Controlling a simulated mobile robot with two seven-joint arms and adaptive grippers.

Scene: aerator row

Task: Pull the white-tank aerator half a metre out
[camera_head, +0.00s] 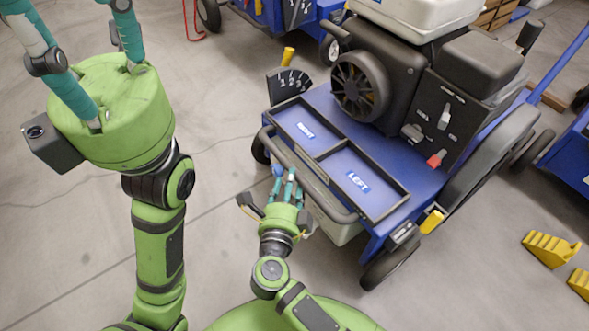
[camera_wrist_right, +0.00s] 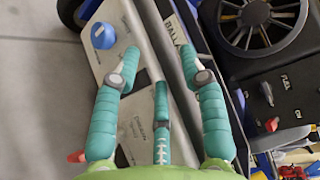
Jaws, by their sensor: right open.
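The white-tank aerator is a blue wheeled machine, its white tank (camera_head: 405,12) at the top edge of the head view above a black engine. Its blue deck (camera_head: 405,172) carries trays marked RIGHT and LEFT. A grey bar handle (camera_head: 318,187) runs along its near edge and crosses the right wrist view (camera_wrist_right: 182,85). My right gripper (camera_head: 286,180) is open at this bar, its teal fingers spread on both sides of it in the wrist view (camera_wrist_right: 158,66). Contact is unclear. My left gripper (camera_head: 75,45) is raised at upper left, away from the aerator, its fingertips cut off.
Yellow wheel chocks (camera_head: 550,248) lie on the floor at right. Another blue machine (camera_head: 572,155) stands at the right edge, and one (camera_head: 268,12) at the top. A blue knob (camera_wrist_right: 103,36) sits close to my right fingers. The floor left of the aerator is clear.

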